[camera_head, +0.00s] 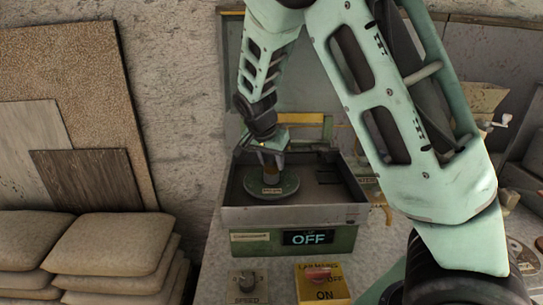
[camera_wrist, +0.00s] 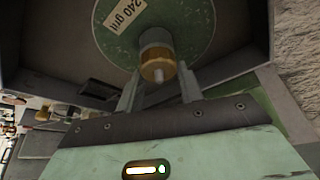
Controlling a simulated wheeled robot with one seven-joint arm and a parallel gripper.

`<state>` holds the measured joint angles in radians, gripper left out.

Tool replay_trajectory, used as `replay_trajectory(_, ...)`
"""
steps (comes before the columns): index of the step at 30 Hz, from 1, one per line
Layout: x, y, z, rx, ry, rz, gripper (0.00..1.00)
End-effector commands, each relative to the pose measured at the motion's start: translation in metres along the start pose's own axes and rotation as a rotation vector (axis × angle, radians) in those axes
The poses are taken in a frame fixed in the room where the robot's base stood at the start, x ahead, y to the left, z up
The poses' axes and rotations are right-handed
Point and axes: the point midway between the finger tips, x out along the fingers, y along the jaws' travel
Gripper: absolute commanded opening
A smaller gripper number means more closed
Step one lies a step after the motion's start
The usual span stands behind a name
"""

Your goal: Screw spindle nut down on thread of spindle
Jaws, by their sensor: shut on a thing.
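The spindle nut (camera_wrist: 158,64) is a brass-coloured collar in the wrist view, around the upright spindle in the middle of a green disc. The pale end of the spindle (camera_wrist: 158,75) shows past the nut. The green disc (camera_wrist: 109,47) bears a "240 grit" label and lies inside a grey basin; it also shows in the head view (camera_head: 257,195). My gripper (camera_wrist: 158,72) has one finger on each side of the nut and is shut on it. In the head view my gripper (camera_head: 270,150) is above the disc, and its fingers partly hide the nut (camera_head: 271,166).
The grey basin's rim (camera_head: 290,215) surrounds the disc. The machine's front has a display (camera_head: 308,238) reading OFF. A speed knob (camera_head: 247,281) and a switch box (camera_head: 322,285) stand before it. Sacks (camera_head: 110,245) and boards (camera_head: 88,180) are at the left.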

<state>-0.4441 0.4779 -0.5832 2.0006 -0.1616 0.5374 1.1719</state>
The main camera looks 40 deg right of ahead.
Motion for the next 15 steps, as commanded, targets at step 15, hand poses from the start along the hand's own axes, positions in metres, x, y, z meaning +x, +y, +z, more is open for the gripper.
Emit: replay_trajectory(15, -0.0001, -0.0002, -0.0001, 0.194, -0.001, 0.079, 0.1)
